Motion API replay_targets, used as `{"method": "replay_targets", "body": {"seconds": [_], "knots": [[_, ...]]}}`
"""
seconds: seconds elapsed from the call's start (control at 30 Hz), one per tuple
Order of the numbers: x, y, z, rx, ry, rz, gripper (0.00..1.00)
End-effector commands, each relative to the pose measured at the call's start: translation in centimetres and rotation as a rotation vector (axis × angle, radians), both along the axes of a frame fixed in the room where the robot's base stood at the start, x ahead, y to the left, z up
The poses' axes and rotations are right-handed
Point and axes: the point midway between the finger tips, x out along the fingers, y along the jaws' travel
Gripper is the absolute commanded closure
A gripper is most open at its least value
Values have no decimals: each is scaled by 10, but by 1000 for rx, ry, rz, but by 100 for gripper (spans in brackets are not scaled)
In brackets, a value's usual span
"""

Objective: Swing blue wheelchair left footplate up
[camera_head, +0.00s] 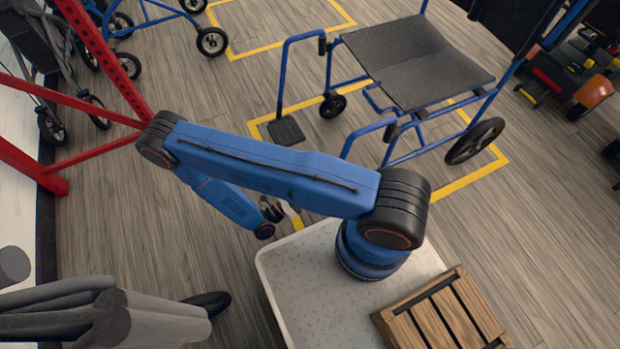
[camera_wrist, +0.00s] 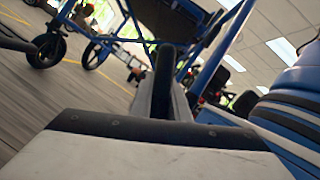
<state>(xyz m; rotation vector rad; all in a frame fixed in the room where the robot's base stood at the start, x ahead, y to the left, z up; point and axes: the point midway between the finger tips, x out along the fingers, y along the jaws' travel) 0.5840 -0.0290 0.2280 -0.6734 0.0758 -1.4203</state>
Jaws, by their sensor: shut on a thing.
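The blue wheelchair (camera_head: 405,65) with a black seat stands at upper right, its front toward the left. Its far footplate (camera_head: 286,131) is a black plate lying flat, low on its blue hanger. The near hanger (camera_head: 365,132), on the chair's left side, runs down behind my arm; its footplate is mostly hidden in the head view. My gripper (camera_head: 275,211) is low, just beyond my blue forearm. In the wrist view my gripper (camera_wrist: 165,85) is shut on a dark, narrow piece (camera_wrist: 165,66), apparently the left footplate seen edge-on. Its exact tilt I cannot tell.
Yellow floor lines (camera_head: 478,177) frame the wheelchair. A red frame (camera_head: 110,60) stands at left, with blue wheeled walkers (camera_head: 160,18) behind it. Grey folded gear (camera_head: 100,315) is at lower left. A wooden crate (camera_head: 445,312) sits on my base. Floor between the red frame and wheelchair is clear.

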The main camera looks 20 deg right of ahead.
Motion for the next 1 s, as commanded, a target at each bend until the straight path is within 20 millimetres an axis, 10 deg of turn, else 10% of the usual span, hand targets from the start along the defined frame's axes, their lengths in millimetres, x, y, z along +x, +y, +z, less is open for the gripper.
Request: {"method": "replay_targets", "body": {"seconds": [0.83,0.9,1.0], "knots": [[-12,1,4,6,-139,0,100],[-12,1,4,5,-138,0,70],[-12,1,4,4,-138,0,66]]}}
